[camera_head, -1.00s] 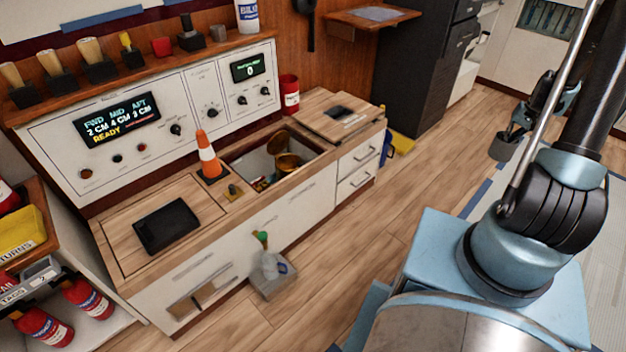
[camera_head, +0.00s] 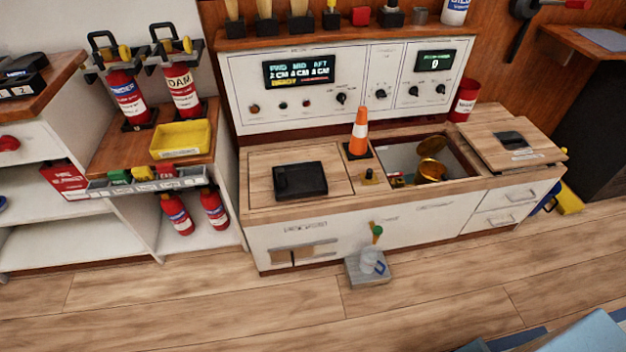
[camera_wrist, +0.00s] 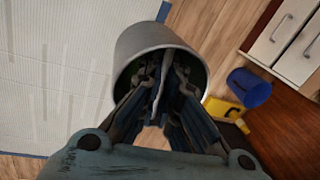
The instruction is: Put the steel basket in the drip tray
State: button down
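A grey steel basket (camera_wrist: 160,44), round like a cup, hangs at my gripper (camera_wrist: 163,112) in the wrist view. The dark fingers close together at its mouth and hold it; the exact point of contact is shadowed. Neither the basket nor my gripper is in the head view now. A flat grey tray (camera_head: 354,279), which looks like the drip tray, lies on the wood floor in front of the white cabinet. A clear object with a blue mark (camera_head: 372,262) stands on it, below a green-topped tap (camera_head: 376,233). My gripper is away from this tray.
The counter has an open well (camera_head: 398,160) with brass pieces inside, an orange cone (camera_head: 360,133) and a black pad (camera_head: 300,180). Shelves with red extinguishers (camera_head: 127,97) and a yellow bin (camera_head: 180,139) stand at left. A blue cylinder (camera_wrist: 249,87) lies near the cabinet. The floor before the tray is clear.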

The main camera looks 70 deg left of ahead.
aim_at(300, 183)
jog(key=u, duration=0.05)
jog(key=k, duration=2.5)
jog(key=u, duration=1.05)
jog(key=i, duration=1)
jog(key=z, duration=0.1)
